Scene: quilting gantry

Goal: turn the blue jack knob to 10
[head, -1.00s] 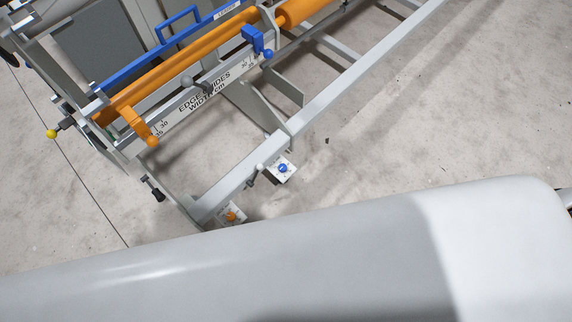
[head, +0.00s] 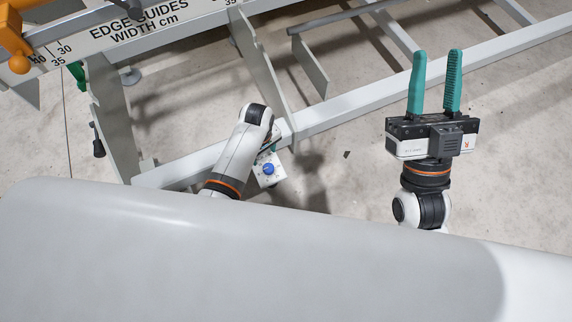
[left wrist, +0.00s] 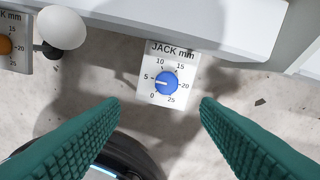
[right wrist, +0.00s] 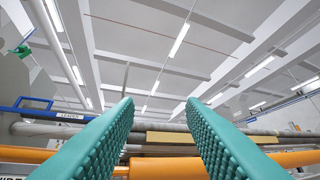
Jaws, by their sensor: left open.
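The blue jack knob (left wrist: 166,83) sits on a white dial plate (left wrist: 183,60) marked "JACK mm", with numbers from 0 to 25. Its white pointer line faces left, close to the 5 mark. In the head view the blue knob (head: 268,169) shows beside the grey rail. My left gripper (left wrist: 160,106) is open, its teal fingers apart on either side below the knob, holding nothing. In the head view the left fingers are mostly hidden behind the wrist. My right gripper (head: 436,72) is open and empty, pointing up, well right of the knob.
A large pale roll (head: 250,255) fills the foreground. Bare floor (head: 340,185) lies right of the dial.

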